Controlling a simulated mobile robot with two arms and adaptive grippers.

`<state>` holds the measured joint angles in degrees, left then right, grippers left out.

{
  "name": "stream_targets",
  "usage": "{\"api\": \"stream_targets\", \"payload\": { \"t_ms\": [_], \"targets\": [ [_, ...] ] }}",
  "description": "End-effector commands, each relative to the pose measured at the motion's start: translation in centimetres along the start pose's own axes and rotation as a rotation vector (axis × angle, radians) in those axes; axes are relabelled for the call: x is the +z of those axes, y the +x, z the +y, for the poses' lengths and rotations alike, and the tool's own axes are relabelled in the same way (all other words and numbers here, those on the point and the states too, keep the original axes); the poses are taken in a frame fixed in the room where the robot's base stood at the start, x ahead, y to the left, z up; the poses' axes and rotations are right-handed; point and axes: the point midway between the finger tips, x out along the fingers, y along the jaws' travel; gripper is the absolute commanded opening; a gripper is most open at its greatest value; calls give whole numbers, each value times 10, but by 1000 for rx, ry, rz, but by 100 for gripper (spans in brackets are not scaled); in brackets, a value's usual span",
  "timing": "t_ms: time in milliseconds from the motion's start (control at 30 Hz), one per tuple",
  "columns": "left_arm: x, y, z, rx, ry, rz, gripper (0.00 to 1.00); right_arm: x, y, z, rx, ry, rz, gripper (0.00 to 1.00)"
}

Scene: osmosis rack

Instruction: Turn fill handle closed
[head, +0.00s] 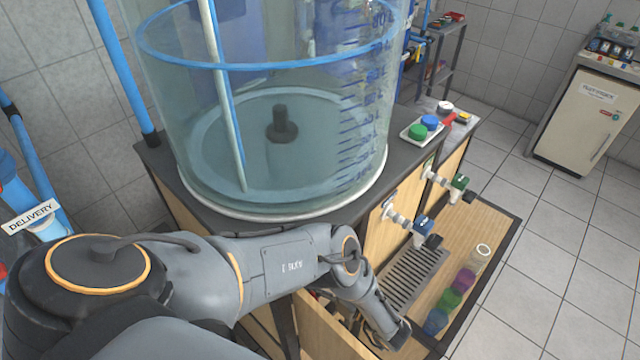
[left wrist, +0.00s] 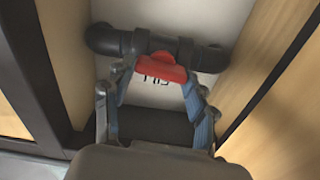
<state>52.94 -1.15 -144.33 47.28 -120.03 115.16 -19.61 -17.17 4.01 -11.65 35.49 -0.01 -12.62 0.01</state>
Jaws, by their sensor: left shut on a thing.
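The red fill handle (left wrist: 160,67) sits on a dark grey pipe valve (left wrist: 110,40) in the left wrist view. It lies roughly crosswise, slightly tilted, in front of a white panel with an upside-down, partly covered label. My left gripper (left wrist: 158,78) has its blue-padded fingers on both sides of the handle and is shut on it. In the head view my left arm reaches down into the cabinet below the tank; the handle and the fingertips are hidden there. My right gripper is in neither view.
A large clear tank (head: 280,140) stands on the cabinet above. Wooden walls (left wrist: 270,60) flank the valve closely. A blue tap (head: 424,226), a green tap (head: 459,184), a drip grate (head: 415,280) and several coloured cups (head: 450,299) are at the right.

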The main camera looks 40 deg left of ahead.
Motion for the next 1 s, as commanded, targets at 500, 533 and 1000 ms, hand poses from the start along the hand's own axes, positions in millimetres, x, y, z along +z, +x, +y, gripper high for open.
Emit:
{"api": "stream_targets", "payload": {
  "t_ms": [500,533,1000],
  "targets": [
    [0,4,2,-5,367,4,25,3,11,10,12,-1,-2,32],
    [0,4,2,-5,383,4,25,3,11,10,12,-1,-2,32],
    [0,5,2,-7,504,5,25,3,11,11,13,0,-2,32]
  ]
}}
